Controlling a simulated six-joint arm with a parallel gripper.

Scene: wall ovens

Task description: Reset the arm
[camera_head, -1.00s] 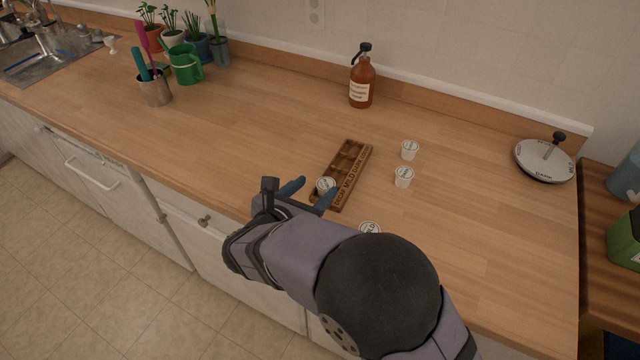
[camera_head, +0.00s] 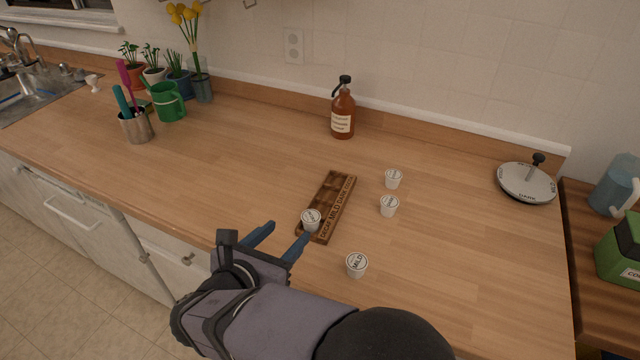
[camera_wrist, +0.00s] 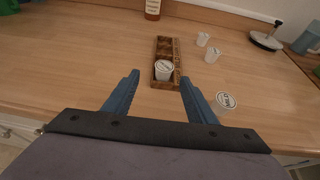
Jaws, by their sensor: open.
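My gripper (camera_head: 279,238) is open and empty above the front edge of the counter. Its two blue fingers (camera_wrist: 158,95) stand apart in the wrist view, with the wooden pod holder beyond them. The wooden holder (camera_head: 335,192) lies on the counter with lettering along its side. One white pod (camera_head: 311,220) sits in the holder's near end; it also shows in the wrist view (camera_wrist: 163,70). The gripper is apart from this pod.
Three loose pods stand right of the holder: one at the back (camera_head: 393,178), one in the middle (camera_head: 389,205), and one marked MILD (camera_head: 356,264) near the front. A brown bottle (camera_head: 342,112) and a round labelled stand (camera_head: 527,184) are farther back. The counter's left middle is clear.

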